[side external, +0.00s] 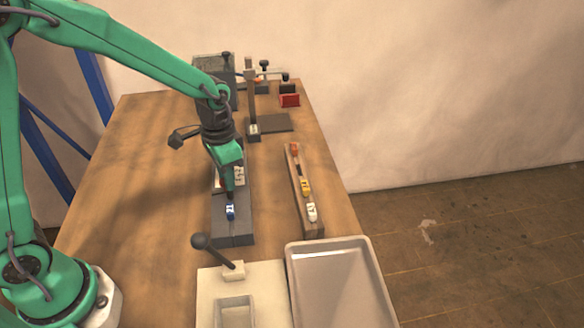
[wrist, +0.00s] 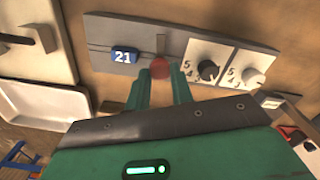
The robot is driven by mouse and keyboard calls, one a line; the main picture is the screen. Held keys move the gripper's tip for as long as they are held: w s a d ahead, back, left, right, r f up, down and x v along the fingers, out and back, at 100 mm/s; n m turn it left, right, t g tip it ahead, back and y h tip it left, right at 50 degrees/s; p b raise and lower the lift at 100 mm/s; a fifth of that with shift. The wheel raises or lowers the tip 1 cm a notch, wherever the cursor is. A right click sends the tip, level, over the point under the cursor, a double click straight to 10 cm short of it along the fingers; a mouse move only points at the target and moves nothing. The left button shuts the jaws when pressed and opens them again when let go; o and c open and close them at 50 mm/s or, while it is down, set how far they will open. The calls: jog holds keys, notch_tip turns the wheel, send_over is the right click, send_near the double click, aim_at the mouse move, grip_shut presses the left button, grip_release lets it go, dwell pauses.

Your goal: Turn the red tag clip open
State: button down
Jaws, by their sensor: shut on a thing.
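My gripper (wrist: 161,75) is over the long grey panel (wrist: 100,29), its two green fingers either side of a rounded red piece (wrist: 160,68). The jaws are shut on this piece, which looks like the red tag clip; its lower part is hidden. A blue tag marked 21 (wrist: 125,56) lies just left of it on the panel. In the side external view my gripper (side external: 229,192) points down at the panel (side external: 232,240), close behind the blue tag (side external: 230,212). The red piece is hidden there.
Two numbered dials (wrist: 208,70) sit right of the red piece. A wooden rack (side external: 315,232) with red, yellow and white tags stands right of the panel. A metal tray (side external: 340,290) and a lever with a dark knob (side external: 199,240) are nearer the camera. Bare tabletop lies left.

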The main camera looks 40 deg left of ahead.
jog(key=shift+m, duration=0.6)
jog(key=c, duration=1.2)
grip_release()
jog(key=shift+r, duration=0.1)
notch_tip(320, 180, up, 7)
jog(key=shift+r, duration=0.35)
